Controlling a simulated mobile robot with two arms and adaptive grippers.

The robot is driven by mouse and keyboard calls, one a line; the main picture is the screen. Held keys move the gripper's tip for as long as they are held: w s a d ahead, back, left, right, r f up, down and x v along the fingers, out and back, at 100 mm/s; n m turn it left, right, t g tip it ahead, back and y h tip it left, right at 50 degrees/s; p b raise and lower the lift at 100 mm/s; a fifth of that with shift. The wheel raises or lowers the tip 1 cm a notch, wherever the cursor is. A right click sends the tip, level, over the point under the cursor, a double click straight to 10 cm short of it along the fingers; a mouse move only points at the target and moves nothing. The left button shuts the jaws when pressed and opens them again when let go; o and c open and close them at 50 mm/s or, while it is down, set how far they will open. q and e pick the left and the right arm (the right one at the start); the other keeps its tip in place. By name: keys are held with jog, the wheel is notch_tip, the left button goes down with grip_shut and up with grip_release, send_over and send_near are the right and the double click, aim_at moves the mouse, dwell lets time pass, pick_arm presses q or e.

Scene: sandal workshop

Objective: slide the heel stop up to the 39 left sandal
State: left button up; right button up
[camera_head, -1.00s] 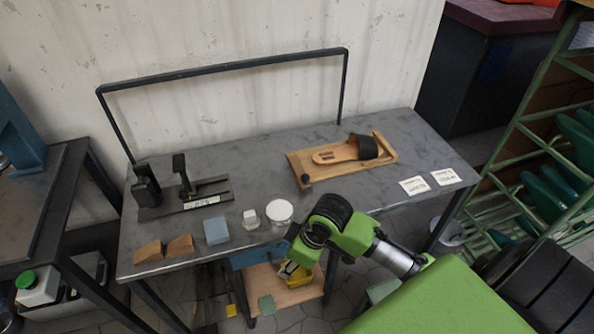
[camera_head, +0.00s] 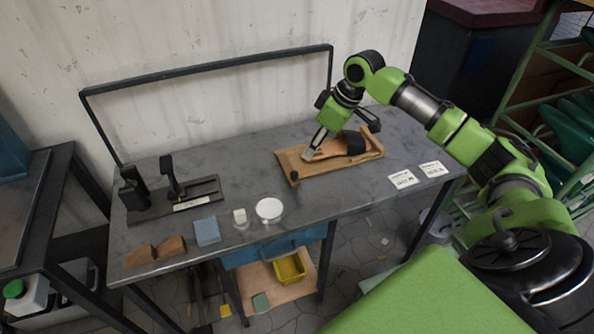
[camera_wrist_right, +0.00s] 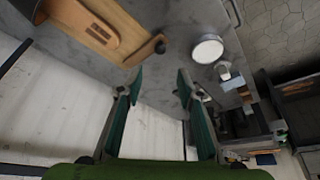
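The sandal (camera_head: 333,149) lies on a wooden board (camera_head: 290,163) with a raised edge at its right end. It has a tan footbed and a wide black strap toward the right. A dark knob (camera_head: 294,176) stands at the board's front left corner; it also shows in the wrist view (camera_wrist_right: 160,46). I cannot tell for certain whether this knob belongs to the heel stop. My right gripper (camera_head: 311,153) is over the sandal's left end, covering part of it. In the wrist view its fingers (camera_wrist_right: 160,82) are apart with nothing between them. My left gripper is not in view.
A dark rail fixture (camera_head: 207,192) with upright posts stands at the left. A white round dish (camera_head: 269,209), a small white block (camera_head: 239,216), a blue block (camera_head: 206,231) and brown wedges (camera_head: 155,252) line the front. Two white cards (camera_head: 403,179) lie right. A metal frame (camera_head: 215,69) spans the back.

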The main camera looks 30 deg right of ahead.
aim_at(295, 173)
jog(key=x, duration=1.3)
jog(key=shift+s+f+p, duration=0.1)
jog(key=shift+p, duration=0.3)
jog(key=shift+c, duration=0.4)
